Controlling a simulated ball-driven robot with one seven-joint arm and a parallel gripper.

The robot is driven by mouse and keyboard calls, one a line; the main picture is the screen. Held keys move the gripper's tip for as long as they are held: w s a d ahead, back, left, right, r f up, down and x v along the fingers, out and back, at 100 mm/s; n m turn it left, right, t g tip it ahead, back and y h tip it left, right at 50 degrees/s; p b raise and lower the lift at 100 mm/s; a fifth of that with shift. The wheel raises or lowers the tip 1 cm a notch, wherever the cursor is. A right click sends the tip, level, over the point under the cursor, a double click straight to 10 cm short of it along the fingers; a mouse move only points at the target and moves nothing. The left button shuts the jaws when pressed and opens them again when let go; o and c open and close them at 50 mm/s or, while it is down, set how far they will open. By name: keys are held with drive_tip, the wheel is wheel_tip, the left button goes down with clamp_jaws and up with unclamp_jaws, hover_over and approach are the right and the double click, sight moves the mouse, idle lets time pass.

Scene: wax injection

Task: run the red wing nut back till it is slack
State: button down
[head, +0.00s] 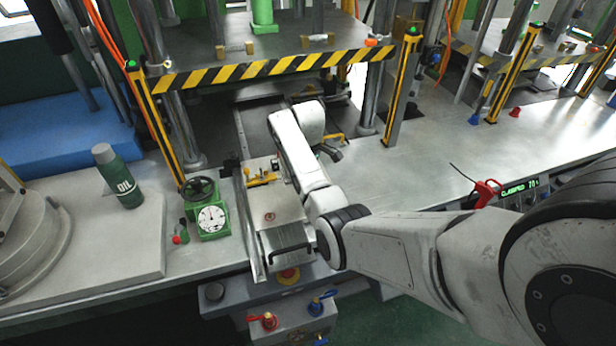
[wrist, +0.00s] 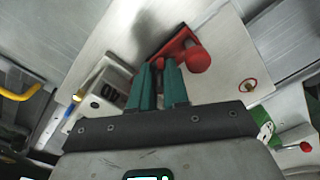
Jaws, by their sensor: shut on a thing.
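The red wing nut (wrist: 181,47) shows in the wrist view, with one rounded end toward the right and a flatter wing running up to the left. My gripper (wrist: 161,72) has its two teal fingers shut on the near side of this red part. The fingers hide part of it, and its stud cannot be seen. It sits over a bright metal plate (wrist: 225,50). In the head view my arm hides the wing nut and the fingertips.
A green gauge (head: 212,218) with a handwheel stands left of the metal slide. An oil bottle (head: 118,176) stands at left.

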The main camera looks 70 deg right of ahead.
drive_tip(key=shift+a+f+n, duration=0.1)
drive_tip(key=shift+f+n, duration=0.05)
drive_tip(key=shift+n, duration=1.15)
drive_tip(key=c, duration=1.4)
unclamp_jaws()
drive_tip(key=shift+o, duration=0.2)
drive_tip(key=shift+r, duration=0.3)
wheel_tip(320, 180, up, 9)
drive_tip(key=shift+w+b, duration=0.1)
drive_tip(key=shift+b, duration=0.2)
drive_tip(key=shift+r+p, duration=0.3)
drive_tip(key=shift+r, duration=0.35)
